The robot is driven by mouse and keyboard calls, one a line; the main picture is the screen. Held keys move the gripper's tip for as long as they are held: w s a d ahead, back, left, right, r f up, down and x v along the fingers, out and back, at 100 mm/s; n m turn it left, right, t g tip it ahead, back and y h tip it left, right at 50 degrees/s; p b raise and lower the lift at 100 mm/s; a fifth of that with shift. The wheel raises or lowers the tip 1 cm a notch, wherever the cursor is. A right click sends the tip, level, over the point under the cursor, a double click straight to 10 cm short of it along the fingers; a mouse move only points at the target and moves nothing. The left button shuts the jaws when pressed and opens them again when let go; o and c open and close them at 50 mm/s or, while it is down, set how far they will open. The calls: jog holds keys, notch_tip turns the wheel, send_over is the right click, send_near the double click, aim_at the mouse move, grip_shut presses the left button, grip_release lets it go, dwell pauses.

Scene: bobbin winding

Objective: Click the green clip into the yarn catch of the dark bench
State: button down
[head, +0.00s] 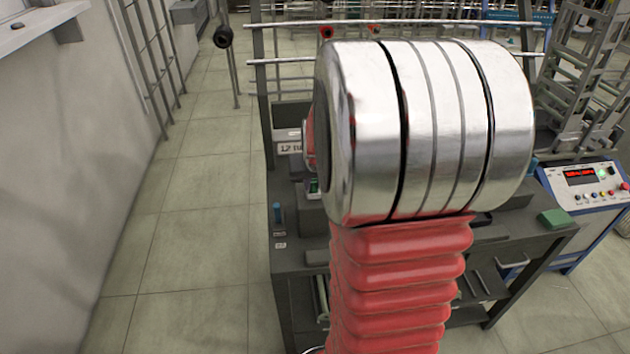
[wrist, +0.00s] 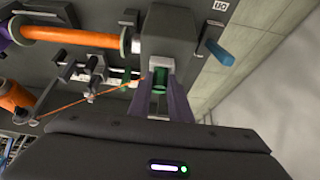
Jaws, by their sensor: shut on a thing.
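The green clip (wrist: 160,79) is between the two fingertips of my gripper (wrist: 161,90) in the wrist view. The fingers are shut on it. Its tip is at a grey block on the dark bench (wrist: 193,75); I cannot tell whether it touches or sits in it. The yarn catch is not clearly made out. In the head view the dark bench (head: 285,262) stands behind my arm, which hides most of its top. A small green spot shows at the left edge of my arm there, too small to make out.
In the wrist view an orange roller (wrist: 75,36) lies upper left, and an orange thread (wrist: 75,104) runs toward the clip. A blue handle (wrist: 218,52) sticks out at right. In the head view a green block (head: 555,219) lies on the bench's right, near a control panel (head: 583,185).

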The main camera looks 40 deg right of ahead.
jog(key=shift+f, duration=0.15)
jog(key=c, duration=1.6)
grip_release()
jog(key=shift+o, duration=0.3)
jog(key=shift+w+a, duration=0.1)
jog(key=shift+r, duration=0.2)
jog(key=v, duration=1.3)
jog(key=shift+s+r, duration=0.2)
jog(key=shift+s, duration=0.1)
